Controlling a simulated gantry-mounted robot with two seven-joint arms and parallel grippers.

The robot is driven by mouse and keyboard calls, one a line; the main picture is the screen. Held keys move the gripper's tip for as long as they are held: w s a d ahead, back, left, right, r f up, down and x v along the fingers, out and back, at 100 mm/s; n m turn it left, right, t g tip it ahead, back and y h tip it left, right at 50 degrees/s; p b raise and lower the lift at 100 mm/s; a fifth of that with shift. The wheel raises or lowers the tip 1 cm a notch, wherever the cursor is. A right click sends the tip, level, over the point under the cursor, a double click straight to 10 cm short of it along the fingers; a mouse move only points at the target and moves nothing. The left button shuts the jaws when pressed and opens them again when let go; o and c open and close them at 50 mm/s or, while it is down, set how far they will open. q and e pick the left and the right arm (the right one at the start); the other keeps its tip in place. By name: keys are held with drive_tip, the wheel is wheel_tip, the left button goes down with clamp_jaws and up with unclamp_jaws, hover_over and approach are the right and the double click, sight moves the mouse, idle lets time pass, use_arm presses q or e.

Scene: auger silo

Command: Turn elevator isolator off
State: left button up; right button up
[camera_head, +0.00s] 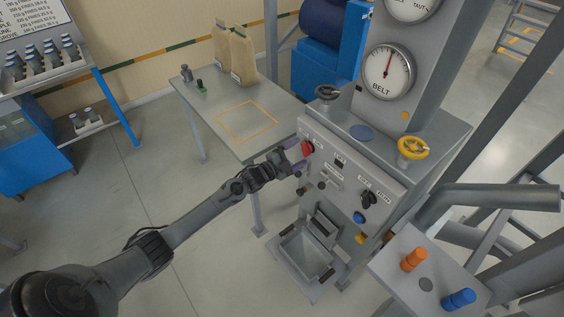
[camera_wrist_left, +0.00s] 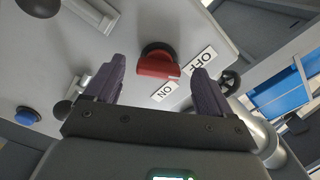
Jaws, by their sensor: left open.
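The elevator isolator is a red rotary knob (camera_head: 308,147) on the left part of the grey control panel (camera_head: 352,183). In the left wrist view the red knob (camera_wrist_left: 158,65) sits on a dark round base, beside an OFF label (camera_wrist_left: 204,60) and an ON label (camera_wrist_left: 163,92). A white mark on its handle end lies near the gap between the two labels; I cannot tell which it points to. My left gripper (camera_head: 299,158) is open in front of the panel, with the knob between its fingers in the wrist view; contact is unclear. My right gripper is not in view.
A black selector (camera_head: 369,198) and a blue button (camera_head: 359,218) are on the same panel. A yellow handwheel (camera_head: 413,149) and a dark handwheel (camera_head: 327,92) stand above it. A grey table (camera_head: 205,112) with paper bags is behind left. Open floor lies left of the machine.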

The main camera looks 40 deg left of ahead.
use_arm(q)
drive_tip(key=s+a, duration=0.1)
drive_tip(key=s, duration=0.8)
drive_tip(key=shift+p, duration=0.35)
drive_tip(key=shift+s, duration=0.1)
